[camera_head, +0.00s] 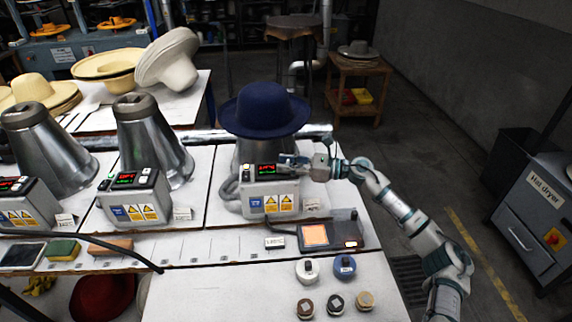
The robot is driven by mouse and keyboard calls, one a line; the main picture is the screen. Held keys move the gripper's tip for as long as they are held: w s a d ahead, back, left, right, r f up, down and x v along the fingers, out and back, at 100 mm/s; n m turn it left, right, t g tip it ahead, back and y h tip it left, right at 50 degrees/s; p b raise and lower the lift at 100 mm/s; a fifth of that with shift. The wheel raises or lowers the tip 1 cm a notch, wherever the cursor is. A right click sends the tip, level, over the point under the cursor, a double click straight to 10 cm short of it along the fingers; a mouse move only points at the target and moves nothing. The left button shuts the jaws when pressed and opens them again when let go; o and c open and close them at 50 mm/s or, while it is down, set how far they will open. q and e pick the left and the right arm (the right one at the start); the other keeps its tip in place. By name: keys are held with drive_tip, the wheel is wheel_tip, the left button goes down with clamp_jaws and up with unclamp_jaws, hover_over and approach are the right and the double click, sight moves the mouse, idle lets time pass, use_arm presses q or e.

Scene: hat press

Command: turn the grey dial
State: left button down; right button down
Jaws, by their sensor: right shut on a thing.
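My right gripper (287,160) reaches in from the right and is shut at the top right of the grey control box (270,200) below the blue hat (265,109). Its fingers are at the spot just right of the red-lit display (266,169), where the grey dial sits, and they cover the dial. The dial's angle cannot be seen. My left gripper is not in view.
Two bare metal cones (150,140) with similar control boxes (135,198) stand to the left. A small panel with an orange screen (315,235) lies in front of the box. Several small round pots (307,269) stand nearer. Straw hats (105,64) lie behind.

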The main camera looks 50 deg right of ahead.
drive_tip(key=c, duration=0.8)
unclamp_jaws()
drive_tip(key=shift+d+r, duration=0.25)
drive_tip(key=shift+o, duration=0.2)
drive_tip(key=shift+f, duration=0.15)
drive_tip(key=shift+f, duration=0.1)
drive_tip(key=v, duration=1.2)
drive_tip(key=shift+d, duration=0.1)
